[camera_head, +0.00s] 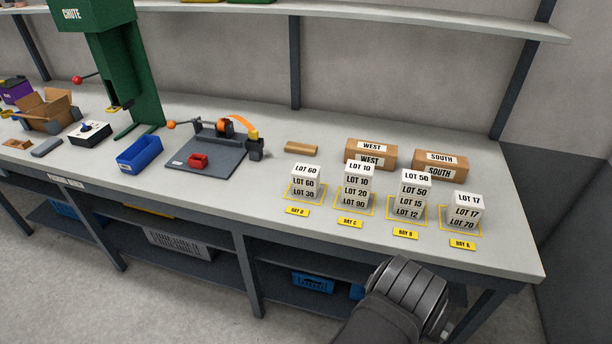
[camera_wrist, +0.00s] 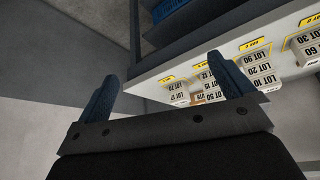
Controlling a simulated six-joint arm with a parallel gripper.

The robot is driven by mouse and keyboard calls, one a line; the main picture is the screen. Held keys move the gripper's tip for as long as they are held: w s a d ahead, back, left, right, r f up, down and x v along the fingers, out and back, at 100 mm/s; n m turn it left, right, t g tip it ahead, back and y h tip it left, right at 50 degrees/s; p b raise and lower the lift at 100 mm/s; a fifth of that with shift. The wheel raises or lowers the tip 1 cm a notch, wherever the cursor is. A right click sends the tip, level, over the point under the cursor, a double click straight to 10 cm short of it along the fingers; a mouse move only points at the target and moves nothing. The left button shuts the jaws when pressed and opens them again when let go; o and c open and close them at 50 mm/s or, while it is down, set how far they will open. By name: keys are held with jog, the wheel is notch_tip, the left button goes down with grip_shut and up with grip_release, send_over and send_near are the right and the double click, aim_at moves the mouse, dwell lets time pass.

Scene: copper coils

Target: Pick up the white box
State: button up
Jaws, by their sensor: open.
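Several white boxes with black LOT labels stand in stacks on yellow-outlined bays at the table's right. The bay D stack (camera_head: 306,181) has LOT 60 over LOT 30. The bay C stack (camera_head: 357,187) has LOT 10, LOT 20 and LOT 90. The bay B stack (camera_head: 411,195) has LOT 50, LOT 15 and LOT 12. The bay A stack (camera_head: 466,211) has LOT 17 over LOT 70. My gripper (camera_wrist: 163,67) is open and empty in the wrist view, apart from the boxes. In the head view my arm is low, before the table's front edge; its fingers are hidden.
Brown WEST (camera_head: 371,154) and SOUTH (camera_head: 440,166) boxes stand behind the stacks. A grey fixture board (camera_head: 215,165), a blue bin (camera_head: 139,153) and a green chute machine (camera_head: 115,50) stand to the left. A shelf (camera_head: 400,20) hangs above the table's back. Yellow bay tags lie before the stacks.

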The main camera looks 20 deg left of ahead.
jog(key=w+d+r+n+t+h, duration=0.1)
jog(key=w+d+r, duration=0.25)
jog(key=r, duration=0.35)
jog(key=w+d+r+n, duration=0.2)
jog(key=w+d+r, duration=0.15)
jog(key=r, duration=0.25)
jog(key=w+d+r+n+t+h, duration=0.1)
jog(key=w+d+r, duration=0.2)
jog(key=d+r, duration=0.3)
jog(key=w+a+y, duration=0.1)
jog(key=w+a, duration=0.3)
jog(key=w, duration=0.5)
jog(key=w+a+y, duration=0.1)
jog(key=w+a, duration=0.3)
jog(key=w, duration=0.5)
jog(key=g+y, duration=0.2)
jog(key=g, duration=0.1)
send_near(306, 170)
jog(key=shift+n+t, duration=0.3)
jog(key=x, duration=1)
jog(key=shift+s+f, duration=0.1)
jog(key=shift+f, duration=0.3)
jog(key=c, duration=1.2)
